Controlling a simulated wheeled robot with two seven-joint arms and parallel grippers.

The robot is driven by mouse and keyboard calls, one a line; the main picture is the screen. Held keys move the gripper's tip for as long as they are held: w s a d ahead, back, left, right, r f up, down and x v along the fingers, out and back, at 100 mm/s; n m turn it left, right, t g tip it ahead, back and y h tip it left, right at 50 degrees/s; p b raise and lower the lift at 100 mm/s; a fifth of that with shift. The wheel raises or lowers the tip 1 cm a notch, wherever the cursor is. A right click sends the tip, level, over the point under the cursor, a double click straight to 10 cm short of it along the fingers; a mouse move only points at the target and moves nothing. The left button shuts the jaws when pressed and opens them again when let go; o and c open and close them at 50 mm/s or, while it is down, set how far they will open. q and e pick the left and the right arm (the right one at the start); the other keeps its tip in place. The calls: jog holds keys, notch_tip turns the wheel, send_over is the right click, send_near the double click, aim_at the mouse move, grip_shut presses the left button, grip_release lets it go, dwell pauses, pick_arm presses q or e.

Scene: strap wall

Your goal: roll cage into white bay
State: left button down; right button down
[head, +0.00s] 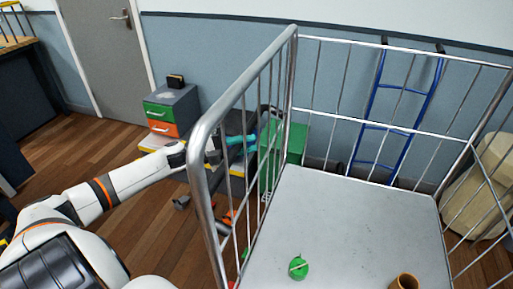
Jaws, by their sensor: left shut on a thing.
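The roll cage (345,205) fills the right half of the head view. My left arm reaches in from the left to the cage's near left upright. My left gripper (208,150) is shut on the cage frame there; the rail partly hides its fingers. My right gripper is not in view. No white bay can be made out.
A green item (298,267) and an orange-yellow cup (404,282) are on the cage floor. Behind stand a drawer unit (172,108), a green box (294,142), a blue hand truck (408,90) and a beige barrel (484,190). Wooden floor (100,155) is clear at left.

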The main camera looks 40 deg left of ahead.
pick_arm(q)
jog(key=shift+a, duration=0.1)
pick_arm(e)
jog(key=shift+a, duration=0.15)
pick_arm(q)
jog(key=c, duration=1.4)
grip_release()
jog(key=shift+a, duration=0.1)
jog(key=shift+o, duration=0.8)
jog(key=shift+a, duration=0.15)
jog(key=shift+s, duration=0.1)
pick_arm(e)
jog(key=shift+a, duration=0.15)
pick_arm(q)
jog(key=shift+s+f, duration=0.1)
jog(key=b+v, duration=0.1)
jog(key=v, duration=1.1)
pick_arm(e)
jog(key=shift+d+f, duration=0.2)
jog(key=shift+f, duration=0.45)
